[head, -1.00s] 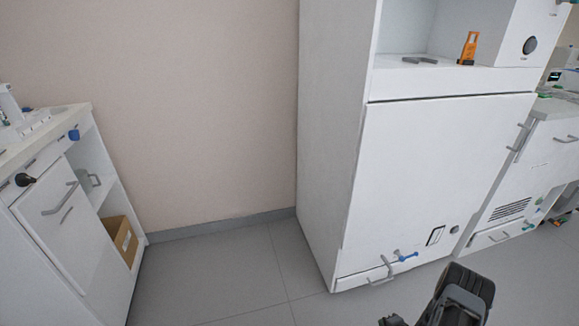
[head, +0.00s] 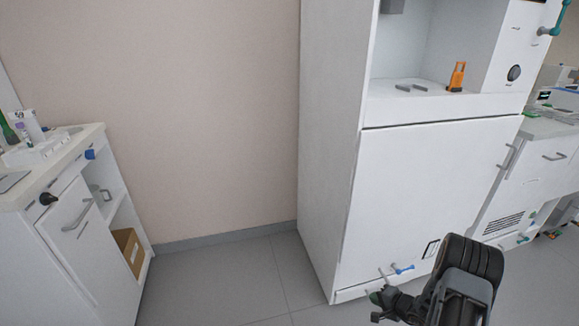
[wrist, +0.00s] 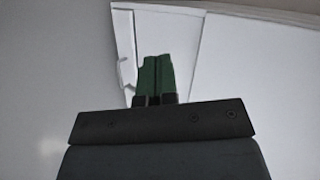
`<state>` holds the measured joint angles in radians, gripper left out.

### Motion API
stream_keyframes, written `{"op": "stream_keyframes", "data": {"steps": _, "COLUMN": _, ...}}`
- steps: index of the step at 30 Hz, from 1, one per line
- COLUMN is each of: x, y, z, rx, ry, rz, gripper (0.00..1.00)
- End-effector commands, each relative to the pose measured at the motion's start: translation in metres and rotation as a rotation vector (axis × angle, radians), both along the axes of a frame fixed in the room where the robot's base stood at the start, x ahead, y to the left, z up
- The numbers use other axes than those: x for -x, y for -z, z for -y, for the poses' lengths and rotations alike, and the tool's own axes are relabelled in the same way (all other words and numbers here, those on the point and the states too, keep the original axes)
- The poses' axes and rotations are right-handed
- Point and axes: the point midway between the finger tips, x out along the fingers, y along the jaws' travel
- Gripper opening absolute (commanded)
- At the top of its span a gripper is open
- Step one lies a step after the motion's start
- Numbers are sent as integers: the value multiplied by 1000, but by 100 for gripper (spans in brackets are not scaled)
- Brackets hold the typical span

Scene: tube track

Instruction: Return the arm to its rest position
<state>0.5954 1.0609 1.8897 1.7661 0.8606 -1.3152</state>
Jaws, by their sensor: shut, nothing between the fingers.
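My gripper shows in the wrist view (wrist: 154,78), its two green fingers side by side and closed with nothing between them. In the head view my arm rises from the bottom right edge, with a dark ribbed joint in front of the white cabinet's lower door. The gripper end (head: 378,298) points left there, small and dark, so its fingers are hard to make out. White panels and part of a handle show beyond the fingers in the wrist view.
A tall white cabinet (head: 430,190) stands at right, with an orange item (head: 456,76) on its shelf. A white counter unit (head: 60,240) stands at left, holding a cardboard box (head: 128,250). Grey floor (head: 220,285) between them is clear. More lab units (head: 530,180) stand far right.

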Motion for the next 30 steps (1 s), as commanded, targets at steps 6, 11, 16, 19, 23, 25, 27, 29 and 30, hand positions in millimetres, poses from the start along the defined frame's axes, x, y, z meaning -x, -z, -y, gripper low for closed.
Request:
{"op": "stream_keyframes", "data": {"steps": 6, "x": -4, "y": -181, "z": -63, "rx": 44, "ry": -301, "rz": -4, "gripper": 0}}
{"op": "stream_keyframes", "data": {"steps": 11, "x": 24, "y": -299, "z": -109, "rx": 144, "ry": -519, "rz": -51, "gripper": 0}}
{"op": "stream_keyframes", "data": {"steps": 16, "x": 73, "y": -406, "z": -143, "rx": 320, "ry": -696, "rz": -112, "gripper": 0}}
{"op": "stream_keyframes", "data": {"steps": 19, "x": 104, "y": -459, "z": -152, "rx": 452, "ry": -761, "rz": -141, "gripper": 0}}
{"op": "stream_keyframes", "data": {"steps": 23, "x": 140, "y": -514, "z": -154, "rx": 625, "ry": -799, "rz": -160, "gripper": 0}}
{"op": "stream_keyframes", "data": {"steps": 25, "x": 155, "y": -537, "z": -152, "rx": 708, "ry": -801, "rz": -163, "gripper": 0}}
{"op": "stream_keyframes", "data": {"steps": 27, "x": 167, "y": -556, "z": -149, "rx": 783, "ry": -794, "rz": -160, "gripper": 0}}
{"op": "stream_keyframes", "data": {"steps": 29, "x": 175, "y": -569, "z": -147, "rx": 836, "ry": -787, "rz": -156, "gripper": 0}}
{"op": "stream_keyframes", "data": {"steps": 30, "x": 180, "y": -576, "z": -145, "rx": 866, "ry": -780, "rz": -153, "gripper": 0}}
